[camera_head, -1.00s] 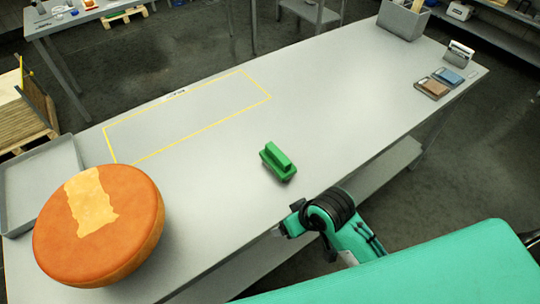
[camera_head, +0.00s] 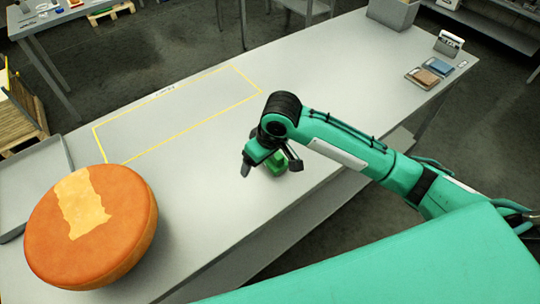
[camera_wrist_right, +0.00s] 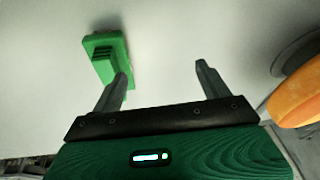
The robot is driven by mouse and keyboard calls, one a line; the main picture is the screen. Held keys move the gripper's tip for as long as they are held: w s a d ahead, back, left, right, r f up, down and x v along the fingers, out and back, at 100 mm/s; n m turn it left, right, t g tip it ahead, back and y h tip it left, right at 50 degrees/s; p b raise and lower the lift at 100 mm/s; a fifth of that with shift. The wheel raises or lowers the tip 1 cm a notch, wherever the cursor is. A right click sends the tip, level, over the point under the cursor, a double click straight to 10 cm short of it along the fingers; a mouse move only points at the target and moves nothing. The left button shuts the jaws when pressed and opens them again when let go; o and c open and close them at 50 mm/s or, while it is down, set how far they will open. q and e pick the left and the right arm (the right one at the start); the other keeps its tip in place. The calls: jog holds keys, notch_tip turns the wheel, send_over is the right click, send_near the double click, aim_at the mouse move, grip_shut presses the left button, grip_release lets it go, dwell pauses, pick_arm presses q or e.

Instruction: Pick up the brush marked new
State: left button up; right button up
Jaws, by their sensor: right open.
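A green brush (camera_head: 281,165) lies on the grey table, partly hidden behind my right gripper (camera_head: 270,168) in the head view. It also shows in the right wrist view (camera_wrist_right: 103,47), up and left of the gap between my fingers. The left-hand finger in that view overlaps its lower end; I cannot tell whether they touch. My right gripper is open and empty, pointing down at the table. A brown block (camera_head: 423,78) and a blue block (camera_head: 438,67), possibly brushes, lie at the table's far right end. No marking is readable on any. My left gripper is out of view.
A large orange cheese wheel (camera_head: 130,205) stands at the left, beside a grey tray (camera_head: 62,160). A yellow-outlined rectangle (camera_head: 248,77) marks bare table. A grey bin (camera_head: 392,14) and a small stand (camera_head: 449,43) are at the far end.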

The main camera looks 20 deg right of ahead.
jog(key=w+d+r+m+h, duration=0.2)
jog(key=w+d+r, duration=0.3)
jog(key=d+r, duration=0.1)
jog(key=shift+g, duration=0.3)
jog(key=f, duration=0.2)
jog(key=w+f+p, duration=0.1)
jog(key=f, duration=0.5)
jog(key=shift+w+a+f, duration=0.1)
jog(key=shift+w+a, duration=0.05)
jog(key=shift+a, duration=0.05)
jog(key=shift+w+a+f+p, duration=0.1)
jog(key=shift+f+p, duration=0.45)
jog(key=shift+p, duration=0.05)
jog(key=f, duration=0.1)
jog(key=f+p, duration=0.1)
jog(key=f, duration=0.1)
jog(key=shift+w+a+f, duration=0.15)
jog(key=shift+a+f, duration=0.05)
jog(key=shift+f, duration=0.5)
jog(key=shift+c, duration=0.2)
jog(key=shift+w, duration=0.1)
jog(key=c, duration=1.1)
jog(key=shift+r, duration=0.15)
